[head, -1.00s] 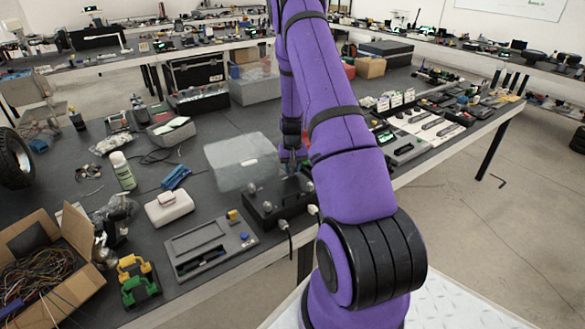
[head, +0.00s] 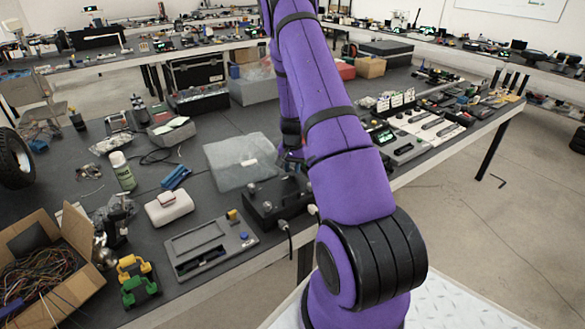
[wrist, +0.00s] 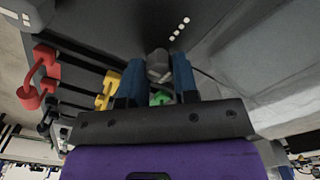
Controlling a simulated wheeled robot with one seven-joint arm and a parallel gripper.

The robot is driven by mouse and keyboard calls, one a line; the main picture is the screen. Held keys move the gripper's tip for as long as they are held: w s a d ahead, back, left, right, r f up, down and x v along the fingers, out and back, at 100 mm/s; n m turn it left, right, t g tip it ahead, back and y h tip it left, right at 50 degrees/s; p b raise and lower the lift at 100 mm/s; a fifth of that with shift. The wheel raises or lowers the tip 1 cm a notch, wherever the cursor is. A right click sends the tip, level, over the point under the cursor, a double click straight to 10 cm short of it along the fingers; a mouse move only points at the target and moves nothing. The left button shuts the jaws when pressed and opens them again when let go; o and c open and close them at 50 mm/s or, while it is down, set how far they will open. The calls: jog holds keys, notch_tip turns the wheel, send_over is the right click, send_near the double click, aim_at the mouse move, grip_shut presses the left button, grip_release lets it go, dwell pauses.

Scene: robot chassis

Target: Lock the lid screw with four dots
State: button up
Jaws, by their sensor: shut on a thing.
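In the wrist view, two blue fingertips of my gripper (wrist: 158,78) close on a grey knob-like screw (wrist: 158,62), one on each side. A short row of four white dots (wrist: 180,28) marks the dark lid surface (wrist: 125,22) just beyond the screw. The gripper hides the screw's lower part, so I cannot tell how it is seated.
In the wrist view, red (wrist: 32,88) and yellow (wrist: 108,88) looped parts stand at left, with a green part (wrist: 160,98) behind the fingers.

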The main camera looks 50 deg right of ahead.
aim_at(292, 168)
jog(key=o, duration=0.9)
notch_tip(292, 168, up, 11)
jog(key=shift+f, duration=0.1)
dwell(0.5)
